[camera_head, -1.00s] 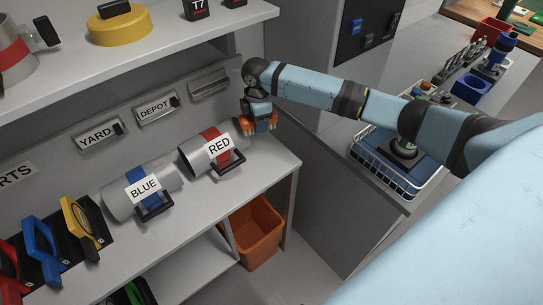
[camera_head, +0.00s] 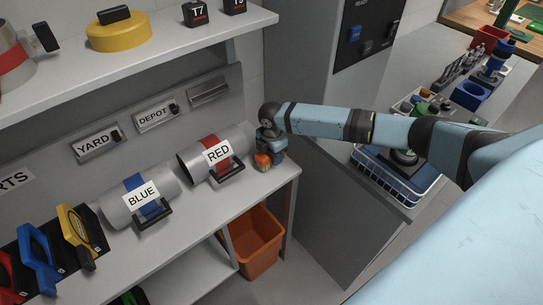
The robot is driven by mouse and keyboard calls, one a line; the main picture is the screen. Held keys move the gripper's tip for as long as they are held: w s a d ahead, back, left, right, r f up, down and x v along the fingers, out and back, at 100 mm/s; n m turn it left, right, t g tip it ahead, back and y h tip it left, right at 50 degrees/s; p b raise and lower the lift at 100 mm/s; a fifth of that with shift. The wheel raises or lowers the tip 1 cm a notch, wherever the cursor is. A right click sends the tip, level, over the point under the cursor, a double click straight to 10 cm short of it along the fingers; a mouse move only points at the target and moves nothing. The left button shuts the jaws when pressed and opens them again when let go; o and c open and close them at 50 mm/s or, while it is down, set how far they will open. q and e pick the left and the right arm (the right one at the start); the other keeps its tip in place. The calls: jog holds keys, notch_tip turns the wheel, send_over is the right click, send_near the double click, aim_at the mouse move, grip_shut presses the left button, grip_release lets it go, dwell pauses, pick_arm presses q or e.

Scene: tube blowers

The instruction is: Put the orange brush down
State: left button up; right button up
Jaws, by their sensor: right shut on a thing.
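The orange brush (camera_head: 263,160) shows only as a small orange patch at the end of my right arm. My right gripper (camera_head: 270,153) is shut on it, at the right end of the grey shelf counter (camera_head: 232,203), just right of the tube labelled RED (camera_head: 204,159). The brush is low over the counter; I cannot tell whether it touches the surface. The gripper hides most of the brush. My left gripper is not in view.
A tube labelled BLUE (camera_head: 118,205) lies left of the RED one. Blue (camera_head: 40,259) and yellow (camera_head: 80,236) handled items stand at the left. An orange bin (camera_head: 256,241) is below the counter. A wire basket (camera_head: 395,185) sits right. The counter's front strip is clear.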

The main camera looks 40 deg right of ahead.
jog(key=shift+f, duration=0.55)
jog(key=shift+f, duration=0.15)
jog(key=o, duration=0.8)
jog(key=shift+o, duration=0.2)
notch_tip(320, 180, up, 12)
jog(key=shift+r, duration=0.2)
